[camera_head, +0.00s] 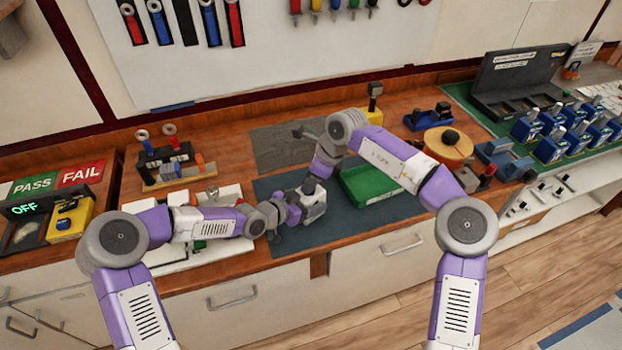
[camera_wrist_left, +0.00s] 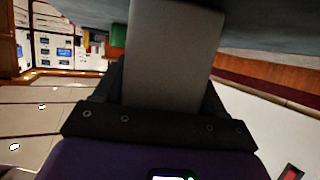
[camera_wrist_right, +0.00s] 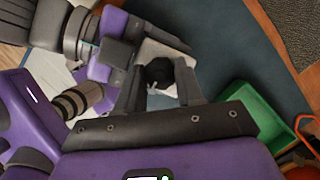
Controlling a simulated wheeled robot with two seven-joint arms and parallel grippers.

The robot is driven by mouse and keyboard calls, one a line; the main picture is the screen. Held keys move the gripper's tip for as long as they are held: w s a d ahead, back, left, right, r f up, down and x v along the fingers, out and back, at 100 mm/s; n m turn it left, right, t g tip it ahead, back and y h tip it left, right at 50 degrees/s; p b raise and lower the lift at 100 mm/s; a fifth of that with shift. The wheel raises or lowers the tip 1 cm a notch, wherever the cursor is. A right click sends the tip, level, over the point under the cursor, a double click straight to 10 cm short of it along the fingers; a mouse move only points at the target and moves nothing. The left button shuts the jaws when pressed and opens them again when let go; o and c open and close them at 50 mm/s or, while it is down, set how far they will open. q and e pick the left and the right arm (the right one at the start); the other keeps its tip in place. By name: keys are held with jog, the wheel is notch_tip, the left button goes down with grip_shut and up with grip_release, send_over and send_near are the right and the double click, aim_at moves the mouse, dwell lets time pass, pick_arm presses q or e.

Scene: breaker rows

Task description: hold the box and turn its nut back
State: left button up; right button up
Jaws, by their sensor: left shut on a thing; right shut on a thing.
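The box (camera_head: 316,212) is small and pale, and sits on the dark blue mat in the head view. It also shows as a white block in the right wrist view (camera_wrist_right: 152,50). My left gripper (camera_head: 290,212) is shut on the box from the left; a grey face fills the space between its fingers in the left wrist view (camera_wrist_left: 172,60). The dark nut (camera_wrist_right: 159,72) is on the box's upper side. My right gripper (camera_wrist_right: 160,84) comes from above and is shut on the nut, one finger on each side. In the head view my right wrist partly hides the nut.
A green tray (camera_head: 372,186) lies right of the box on the blue mat (camera_head: 290,240). A grey mat (camera_head: 278,150) lies behind. A round orange-topped fixture (camera_head: 448,146) and blue units stand farther right. White trays are under my left arm. The mat's front strip is clear.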

dwell(0.5)
jog(key=o, duration=1.1)
jog(key=shift+c, duration=0.2)
